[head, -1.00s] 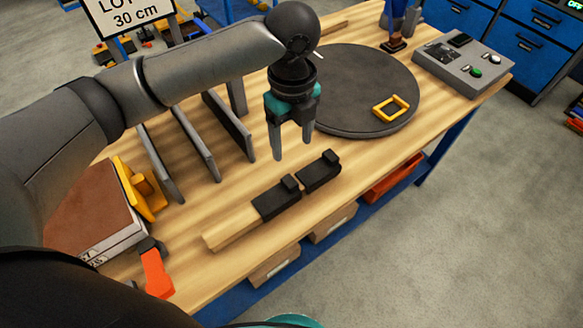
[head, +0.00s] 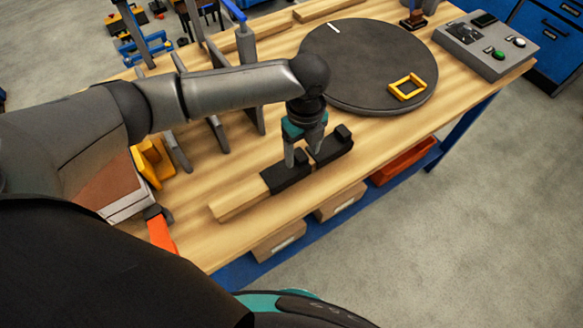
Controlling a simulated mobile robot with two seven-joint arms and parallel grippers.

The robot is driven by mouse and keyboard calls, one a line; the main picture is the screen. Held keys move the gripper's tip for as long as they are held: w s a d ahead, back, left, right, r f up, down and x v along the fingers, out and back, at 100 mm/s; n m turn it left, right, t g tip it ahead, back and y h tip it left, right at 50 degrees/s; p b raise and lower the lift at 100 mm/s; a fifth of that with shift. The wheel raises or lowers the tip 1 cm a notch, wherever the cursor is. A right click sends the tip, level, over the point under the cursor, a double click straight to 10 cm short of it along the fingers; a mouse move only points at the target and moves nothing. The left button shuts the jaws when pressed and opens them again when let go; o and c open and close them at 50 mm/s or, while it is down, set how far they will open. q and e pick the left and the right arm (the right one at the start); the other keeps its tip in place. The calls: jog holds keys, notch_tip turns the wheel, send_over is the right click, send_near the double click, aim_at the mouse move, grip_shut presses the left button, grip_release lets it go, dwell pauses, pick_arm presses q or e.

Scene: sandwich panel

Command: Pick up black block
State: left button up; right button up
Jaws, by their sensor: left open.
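The left black block (head: 282,178) adjoins a bare light wooden bar (head: 238,200); the right black block (head: 334,151) is farther right. My left gripper (head: 303,159) points down over the pair with its fingers apart and nothing seen between them. Its fingers overlap the inner ends of both blocks in the picture and partly hide them; I cannot tell whether they touch. My right gripper is not in view.
A dark round turntable (head: 350,60) with a yellow square frame (head: 407,87) is behind the blocks. A grey control box (head: 487,45) stands at the right. Upright grey panels (head: 217,134) stand left of the gripper. An orange-handled tool (head: 161,232) lies at front left.

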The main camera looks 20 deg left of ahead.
pick_arm(q)
jog(key=shift+f, duration=0.9)
jog(key=shift+c, duration=0.2)
grip_shut()
jog(key=shift+r, duration=0.1)
